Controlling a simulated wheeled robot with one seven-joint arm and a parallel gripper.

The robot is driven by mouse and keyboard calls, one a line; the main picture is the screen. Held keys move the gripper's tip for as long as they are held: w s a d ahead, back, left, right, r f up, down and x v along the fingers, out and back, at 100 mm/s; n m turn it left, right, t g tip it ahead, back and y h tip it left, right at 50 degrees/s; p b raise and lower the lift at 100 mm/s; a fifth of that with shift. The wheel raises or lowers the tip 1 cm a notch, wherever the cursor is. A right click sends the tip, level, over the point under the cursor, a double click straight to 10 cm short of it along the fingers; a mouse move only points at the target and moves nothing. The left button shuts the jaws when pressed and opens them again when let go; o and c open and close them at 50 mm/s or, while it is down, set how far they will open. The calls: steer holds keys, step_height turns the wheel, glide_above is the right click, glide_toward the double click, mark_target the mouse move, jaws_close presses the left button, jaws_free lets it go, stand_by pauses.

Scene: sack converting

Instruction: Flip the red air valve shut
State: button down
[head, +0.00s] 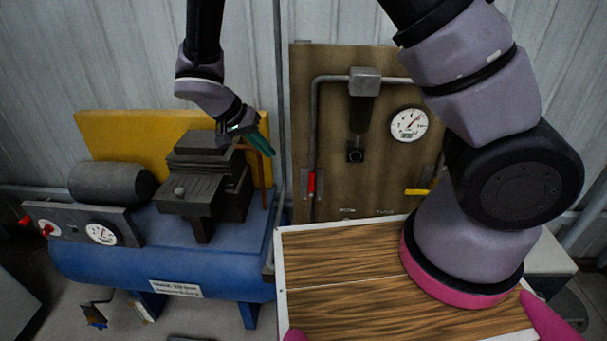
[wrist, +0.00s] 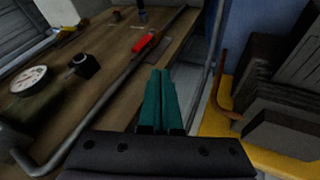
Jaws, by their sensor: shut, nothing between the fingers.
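The red air valve handle (head: 311,183) sits on the grey vertical pipe at the left part of the brown board. It lies along the pipe, and it also shows in the wrist view (wrist: 146,43). My gripper (head: 267,150) is left of the board and higher than the valve in the head view, in front of the compressor's area. In the wrist view its teal fingers (wrist: 161,72) are together, with nothing between them. The fingertips are apart from the red handle, which is beyond them and slightly left.
A pipe (wrist: 98,104) runs along the board (head: 335,140), which carries a gauge (head: 409,125) and a yellow handle (head: 416,192). A blue compressor tank (head: 100,265) with a dark motor block and yellow guard (head: 110,130) stands left. A wooden top (head: 340,265) lies in front.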

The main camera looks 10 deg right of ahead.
mark_target(312, 182)
steer(key=shift+s+a+f+t+h, duration=0.1)
steer(key=shift+a+f+t+h, duration=0.15)
steer(key=shift+f, duration=0.35)
steer(key=shift+s+a+f+t+h, duration=0.15)
steer(key=shift+a+f, duration=0.15)
steer(key=shift+f, duration=0.25)
steer(key=shift+w, duration=0.1)
steer(key=shift+w+d+f, duration=0.35)
steer(key=shift+d+f, duration=1)
steer(key=shift+d, duration=0.2)
steer(key=shift+w+d+f, duration=0.3)
steer(key=shift+d+f, duration=1)
steer(key=shift+d, duration=0.25)
steer(key=shift+w+d+f, duration=0.35)
steer(key=shift+d+f, duration=1)
steer(key=shift+d, duration=0.2)
